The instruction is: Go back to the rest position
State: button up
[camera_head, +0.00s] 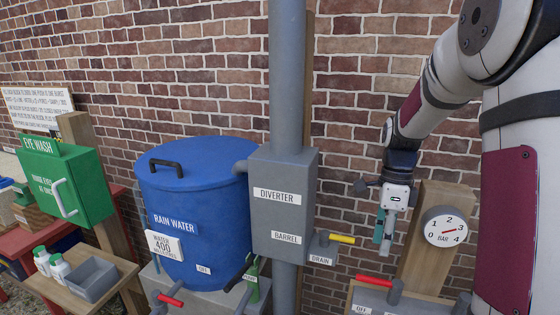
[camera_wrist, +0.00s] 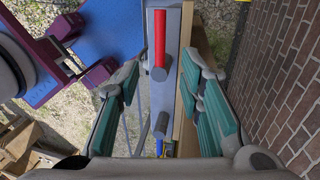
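My gripper (camera_head: 383,240) hangs fingers down in front of the brick wall, to the left of the pressure gauge (camera_head: 445,227). In the wrist view my gripper (camera_wrist: 164,80) has its two green-padded fingers spread wide, with nothing held between them. A red lever (camera_wrist: 160,38) on a grey fitting shows beyond the fingertips, apart from them. In the head view a red lever (camera_head: 374,280) lies below my gripper, on the grey box marked OFF.
The grey diverter box (camera_head: 283,212) with its pipe stands left of my gripper. A yellow drain lever (camera_head: 342,239) juts out between them. The blue rain water barrel (camera_head: 195,190) stands further left, beside the green eye wash box (camera_head: 88,180). The brick wall (camera_head: 355,110) is close behind.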

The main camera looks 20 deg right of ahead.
jog(key=s+a+r+n+t+h, duration=0.1)
jog(key=s+a+r+n+t, duration=0.3)
jog(key=a+r+n, duration=0.55)
jog(key=s+a+r+n+t, duration=0.1)
jog(key=s+a+r+n, duration=0.1)
jog(key=s+a+n, duration=0.2)
jog(key=s+a+r+n+t, duration=0.2)
jog(key=s+a+n, duration=0.2)
jog(key=s+n, duration=0.4)
jog(key=n, duration=0.3)
jog(key=shift+r, duration=0.4)
